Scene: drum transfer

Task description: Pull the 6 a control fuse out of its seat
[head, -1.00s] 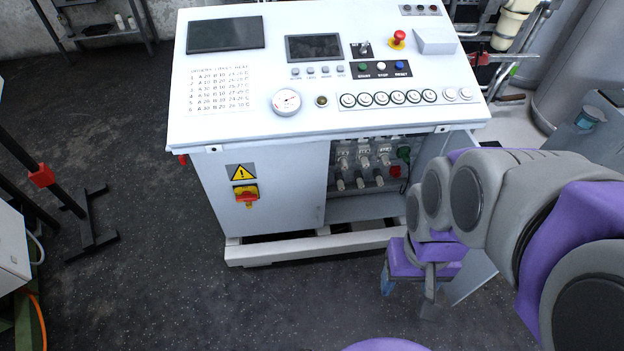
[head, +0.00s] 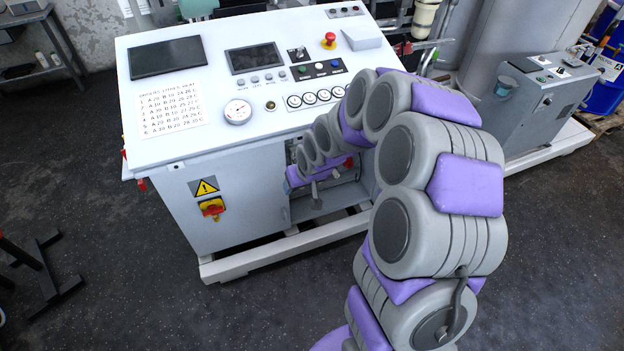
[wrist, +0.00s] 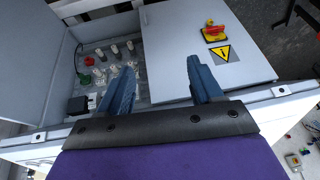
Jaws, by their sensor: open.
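The open cabinet bay shows in the wrist view, with several pale fuse holders (wrist: 114,50) on a grey panel (wrist: 88,60). I cannot read any ratings, so I cannot tell which is the 6 A control fuse. My gripper (wrist: 160,87) is open and empty, its two blue-grey fingers apart. The left finger overlaps the lower edge of the fuse panel in the picture, and the right finger is in front of the closed door. In the head view my arm hides most of the fuses.
The white control console (head: 180,90) has buttons and a gauge on top. The closed door carries a warning sign (wrist: 226,53) and a red-yellow switch (wrist: 214,32). A green part (wrist: 85,79) and a black box (wrist: 82,104) sit beside the fuses.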

